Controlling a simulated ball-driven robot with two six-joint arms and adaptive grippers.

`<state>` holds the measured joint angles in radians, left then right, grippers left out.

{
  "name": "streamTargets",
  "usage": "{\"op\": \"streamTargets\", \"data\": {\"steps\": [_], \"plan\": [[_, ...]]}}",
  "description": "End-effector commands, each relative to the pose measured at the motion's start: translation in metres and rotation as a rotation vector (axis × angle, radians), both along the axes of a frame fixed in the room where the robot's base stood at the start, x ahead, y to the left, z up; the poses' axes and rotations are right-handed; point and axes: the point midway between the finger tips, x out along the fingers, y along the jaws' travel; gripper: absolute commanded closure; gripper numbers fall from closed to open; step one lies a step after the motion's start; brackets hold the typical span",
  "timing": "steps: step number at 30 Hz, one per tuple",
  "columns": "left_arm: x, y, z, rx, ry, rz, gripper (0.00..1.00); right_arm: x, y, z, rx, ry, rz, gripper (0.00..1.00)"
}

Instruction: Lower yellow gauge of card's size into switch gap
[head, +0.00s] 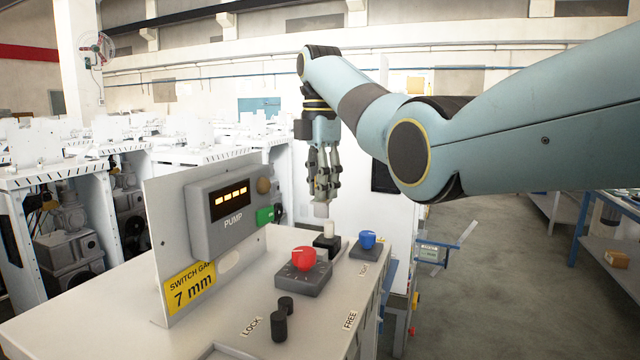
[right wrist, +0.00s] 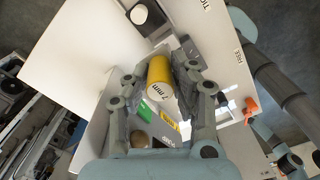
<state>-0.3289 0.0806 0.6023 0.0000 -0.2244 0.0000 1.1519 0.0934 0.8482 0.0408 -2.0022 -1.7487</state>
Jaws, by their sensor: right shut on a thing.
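My right gripper (head: 322,190) hangs fingers down above the bench, shut on the yellow gauge (right wrist: 160,78). In the right wrist view the gauge is a yellow cylinder with a pale end marked "7 mm", between the two fingers (right wrist: 162,85). In the head view only a pale tip (head: 321,210) shows below the fingertips. The yellow card (head: 189,286) reads "SWITCH GAP 7 mm". A black block with a white post (head: 328,229) stands just below the gripper, apart from the gauge tip. I cannot make out a gap in it.
A red knob (head: 303,259) on a grey base and a blue knob (head: 367,240) stand near the block. The grey PUMP box (head: 232,215) stands behind left on an upright panel. Bench surface is clear at front left.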

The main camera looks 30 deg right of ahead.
Motion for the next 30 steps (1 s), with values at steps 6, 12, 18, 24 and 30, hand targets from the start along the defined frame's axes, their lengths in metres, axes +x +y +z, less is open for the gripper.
{"op": "streamTargets", "data": {"steps": [6, 12, 18, 24, 30], "plan": [[0.038, -0.001, 0.002, -0.002, -0.055, -0.002, 0.43, 0.000, 0.000, -0.012, 0.001, 0.002, 0.000, 1.00], [0.055, -0.001, 0.003, -0.001, -0.081, -0.002, 0.43, -0.001, 0.000, -0.031, 0.001, 0.002, 0.000, 1.00], [0.034, -0.001, 0.001, -0.001, -0.050, -0.002, 0.43, -0.001, 0.000, -0.047, 0.001, 0.002, 0.000, 1.00], [0.026, -0.001, 0.000, -0.001, -0.038, -0.001, 0.43, 0.000, 0.000, -0.051, 0.000, 0.000, 0.000, 1.00], [0.030, -0.001, 0.001, -0.001, -0.043, -0.001, 0.43, 0.000, 0.000, -0.051, 0.000, 0.000, 0.000, 1.00]]}}
